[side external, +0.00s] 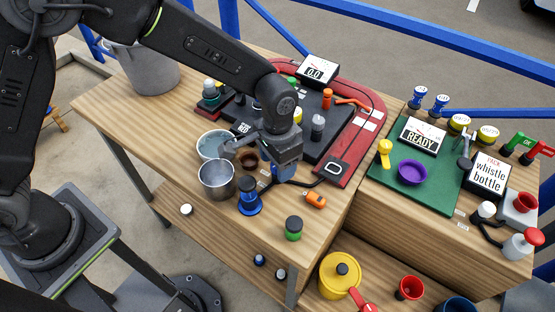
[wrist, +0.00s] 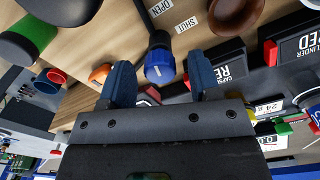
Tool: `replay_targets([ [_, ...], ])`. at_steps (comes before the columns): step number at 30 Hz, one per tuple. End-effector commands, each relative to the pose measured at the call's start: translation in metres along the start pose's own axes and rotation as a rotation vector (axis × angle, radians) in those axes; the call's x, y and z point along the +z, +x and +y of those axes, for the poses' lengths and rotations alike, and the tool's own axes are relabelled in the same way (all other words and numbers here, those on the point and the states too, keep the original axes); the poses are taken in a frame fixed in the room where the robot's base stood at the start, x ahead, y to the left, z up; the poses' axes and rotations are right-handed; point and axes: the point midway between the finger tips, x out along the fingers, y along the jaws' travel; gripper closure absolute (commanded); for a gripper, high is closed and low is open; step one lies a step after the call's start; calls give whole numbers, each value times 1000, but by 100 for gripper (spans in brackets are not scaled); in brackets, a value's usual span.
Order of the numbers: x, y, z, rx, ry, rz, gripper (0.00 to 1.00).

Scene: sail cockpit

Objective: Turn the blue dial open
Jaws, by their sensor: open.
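The blue dial (wrist: 160,66) shows in the wrist view as a ribbed blue knob on a black stem, with small labels OPEN and SHUT (wrist: 186,24) on the wood beside it. My gripper (wrist: 160,64) is open, with one blue finger on each side of the dial and a visible gap to each. The fingers look apart from the knob; how deep they reach around it I cannot tell. In the side external view my gripper (side external: 271,176) points down at the table top, and it hides most of the dial there.
A green mat (side external: 432,190) lies farther right.

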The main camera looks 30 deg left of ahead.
Motion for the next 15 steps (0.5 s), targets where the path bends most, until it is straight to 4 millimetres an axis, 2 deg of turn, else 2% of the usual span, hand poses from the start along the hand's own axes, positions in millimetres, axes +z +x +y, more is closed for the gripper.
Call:
replay_targets([
  [4, 0, -4, 0, 0, 0, 0, 43],
  [8, -1, -20, 0, 0, 0, 3, 43],
  [15, -1, -73, 0, 0, 0, 5, 43],
])
